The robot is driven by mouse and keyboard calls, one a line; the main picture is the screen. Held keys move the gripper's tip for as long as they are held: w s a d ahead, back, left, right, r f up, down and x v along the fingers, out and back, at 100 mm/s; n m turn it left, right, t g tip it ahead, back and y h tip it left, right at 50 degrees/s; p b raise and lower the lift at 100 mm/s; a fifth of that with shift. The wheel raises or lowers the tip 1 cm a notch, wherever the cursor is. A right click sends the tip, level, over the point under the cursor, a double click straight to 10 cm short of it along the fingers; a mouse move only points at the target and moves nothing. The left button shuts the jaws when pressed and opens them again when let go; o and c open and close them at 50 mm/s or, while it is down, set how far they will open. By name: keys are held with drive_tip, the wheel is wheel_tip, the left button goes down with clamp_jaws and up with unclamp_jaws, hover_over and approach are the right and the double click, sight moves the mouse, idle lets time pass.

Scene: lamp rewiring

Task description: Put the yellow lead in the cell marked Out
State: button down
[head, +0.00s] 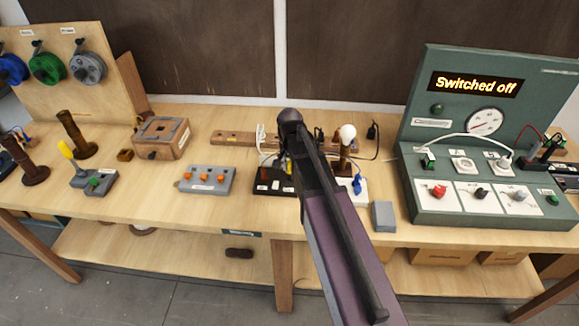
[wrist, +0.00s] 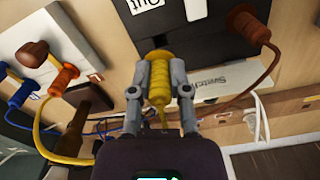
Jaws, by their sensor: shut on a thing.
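In the wrist view, my gripper (wrist: 160,72) is shut on the ribbed yellow plug of the yellow lead (wrist: 158,88). Its front end points at the dark block (wrist: 200,40), close to a white label reading Out (wrist: 146,3), which appears upside down. I cannot tell whether the plug tip is inside the cell or only in front of it. A yellow cable curves away at lower left. In the head view, the dark block (head: 268,188) with white labels is partly behind my arm, with a bit of yellow beside it; my fingers are mostly hidden.
A brown lead (wrist: 245,28) sits in the dark block, its cable hanging to the right. Orange (wrist: 62,78) and blue (wrist: 22,95) plugs stand close by on the left. The green panel (head: 430,120) reads Switched off. A bulb (head: 347,133) stands just right of my arm.

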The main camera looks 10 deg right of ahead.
sight(290, 170)
drive_tip(key=shift+f+b, duration=1.4)
drive_tip(key=shift+f, duration=0.2)
drive_tip(key=shift+f+b, duration=0.55)
idle(0.9)
drive_tip(key=c, duration=0.5)
unclamp_jaws()
drive_tip(key=shift+r, duration=0.1)
